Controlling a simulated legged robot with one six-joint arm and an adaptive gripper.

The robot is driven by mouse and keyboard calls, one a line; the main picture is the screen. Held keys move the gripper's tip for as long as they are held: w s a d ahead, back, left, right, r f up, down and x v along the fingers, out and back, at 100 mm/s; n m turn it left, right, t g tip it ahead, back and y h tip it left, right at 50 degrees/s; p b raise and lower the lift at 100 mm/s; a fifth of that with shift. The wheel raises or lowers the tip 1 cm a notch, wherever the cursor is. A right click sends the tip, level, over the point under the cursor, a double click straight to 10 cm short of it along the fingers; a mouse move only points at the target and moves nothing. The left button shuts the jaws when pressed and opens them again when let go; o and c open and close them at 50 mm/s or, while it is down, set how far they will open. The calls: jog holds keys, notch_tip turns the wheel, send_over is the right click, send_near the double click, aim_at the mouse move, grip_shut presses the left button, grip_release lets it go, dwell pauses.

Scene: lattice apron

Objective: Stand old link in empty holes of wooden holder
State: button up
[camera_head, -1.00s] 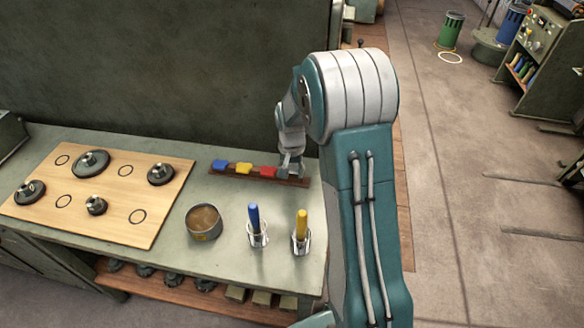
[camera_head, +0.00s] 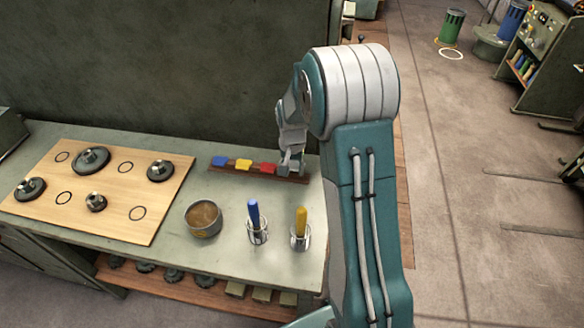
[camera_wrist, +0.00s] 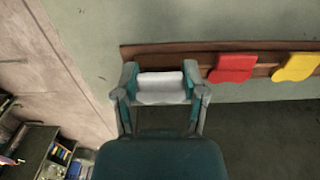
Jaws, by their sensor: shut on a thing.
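The wooden holder (camera_head: 252,174) is a dark brown strip lying along the bench near the wall. Blue (camera_head: 220,161), yellow (camera_head: 243,164) and red (camera_head: 267,168) pieces stand in it in a row. My gripper (camera_head: 290,168) is at the holder's right end, beside the red piece. In the wrist view my gripper (camera_wrist: 160,84) is shut on a pale grey link (camera_wrist: 160,90), which lies across between the fingers over the holder's end. Whether the link's lower ends are in the holes is hidden. The holder (camera_wrist: 262,71) also shows in the wrist view.
A round brown-filled tin (camera_head: 203,220) and two metal cups with a blue-handled tool (camera_head: 254,213) and a yellow-handled tool (camera_head: 301,221) stand in front. A wooden board (camera_head: 110,212) with dark round parts lies at left. The wall rises close behind the holder.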

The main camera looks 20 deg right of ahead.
jog(key=shift+f, duration=1.1)
dwell(1.5)
jog(key=o, duration=1.3)
jog(key=shift+o, duration=0.3)
jog(key=shift+r, duration=4.25)
